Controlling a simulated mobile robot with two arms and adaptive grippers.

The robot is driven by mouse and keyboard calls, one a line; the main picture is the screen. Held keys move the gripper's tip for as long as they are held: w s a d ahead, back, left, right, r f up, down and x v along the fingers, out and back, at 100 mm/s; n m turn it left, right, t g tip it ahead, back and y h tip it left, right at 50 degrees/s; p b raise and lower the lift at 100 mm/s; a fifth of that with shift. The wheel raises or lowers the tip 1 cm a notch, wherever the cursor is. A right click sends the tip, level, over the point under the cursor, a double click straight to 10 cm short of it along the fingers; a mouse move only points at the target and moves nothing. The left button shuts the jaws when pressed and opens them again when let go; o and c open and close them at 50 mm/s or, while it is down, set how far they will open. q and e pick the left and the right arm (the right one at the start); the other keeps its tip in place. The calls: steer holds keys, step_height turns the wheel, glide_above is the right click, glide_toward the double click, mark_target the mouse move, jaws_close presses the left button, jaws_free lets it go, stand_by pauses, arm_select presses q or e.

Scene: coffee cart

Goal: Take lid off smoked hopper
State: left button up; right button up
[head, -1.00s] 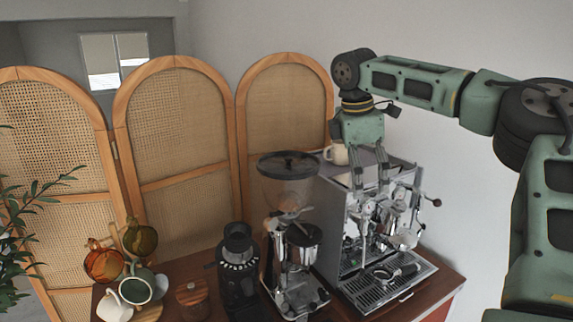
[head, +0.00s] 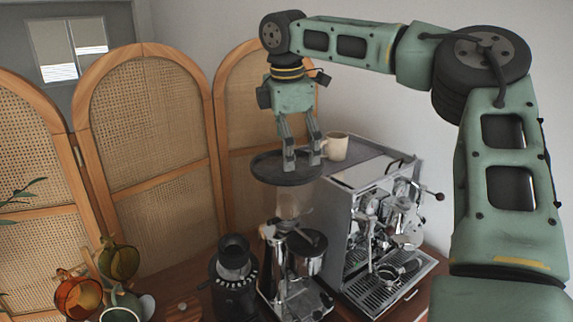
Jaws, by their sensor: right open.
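The smoked hopper (head: 293,204) stands on top of the grinder (head: 290,258), in the middle of the head view. Its dark round lid (head: 265,172) appears flat and wide at the hopper's top. My right gripper (head: 303,165) points down, with its two fingers apart over the right part of the lid. The fingertips overlap the lid in the picture; I cannot tell whether they touch it. The knob of the lid is not clearly visible behind the fingers. My left gripper is not in view.
A chrome espresso machine (head: 372,230) stands right of the grinder, with a cream mug (head: 337,146) on top. A second black grinder (head: 233,275) stands to the left. Glass cups (head: 78,297) sit at lower left. A cane folding screen (head: 150,120) stands behind.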

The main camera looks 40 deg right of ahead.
mark_target(292, 172)
steer(key=f, duration=0.2)
steer(key=f+p, duration=0.1)
steer(key=shift+w+d+f, duration=0.3)
steer(key=shift+f, duration=0.1)
steer(key=shift+w+f, duration=0.15)
steer(key=shift+f, duration=0.15)
steer(key=shift+r, duration=0.1)
steer(key=shift+c, duration=1.4)
steer(key=c, duration=0.4)
steer(key=shift+s+a+r, duration=0.15)
steer(key=shift+s, duration=0.25)
steer(key=c, duration=0.5)
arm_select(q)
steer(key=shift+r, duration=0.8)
arm_select(e)
steer(key=shift+c, duration=0.6)
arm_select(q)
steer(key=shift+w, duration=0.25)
arm_select(e)
steer(key=shift+r, duration=0.1)
